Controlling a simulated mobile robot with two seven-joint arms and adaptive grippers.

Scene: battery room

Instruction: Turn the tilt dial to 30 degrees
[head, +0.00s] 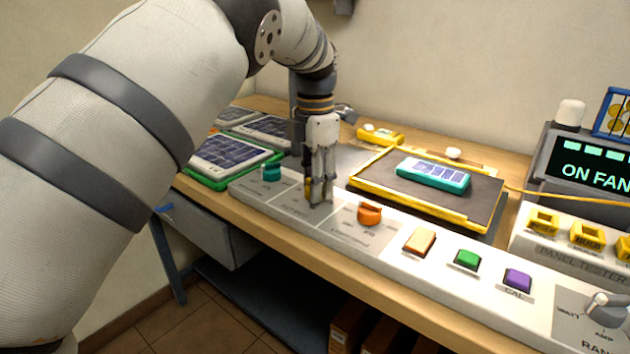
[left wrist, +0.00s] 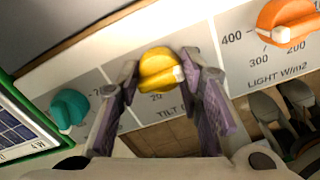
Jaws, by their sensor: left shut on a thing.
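The tilt dial is a yellow knob (left wrist: 158,70) with a white pointer mark, set on the light grey control panel (head: 335,221). In the left wrist view a "20" and part of the word "TILT" show below it; the other scale marks are hidden, so I cannot tell its exact setting. My left gripper (head: 319,195) reaches down onto it from above. Its two fingers, in the left wrist view (left wrist: 160,82), are shut on the yellow knob, one on each side. In the head view the fingers cover most of the knob. My right gripper is not in view.
A teal dial (head: 271,172) sits left of the knob and an orange light dial (head: 369,213) right. Orange, green (head: 467,259) and purple buttons follow along the panel. Behind lies a yellow-edged black plate (head: 375,182) with a small teal-framed solar panel (head: 433,176). A tester display (head: 590,175) stands right.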

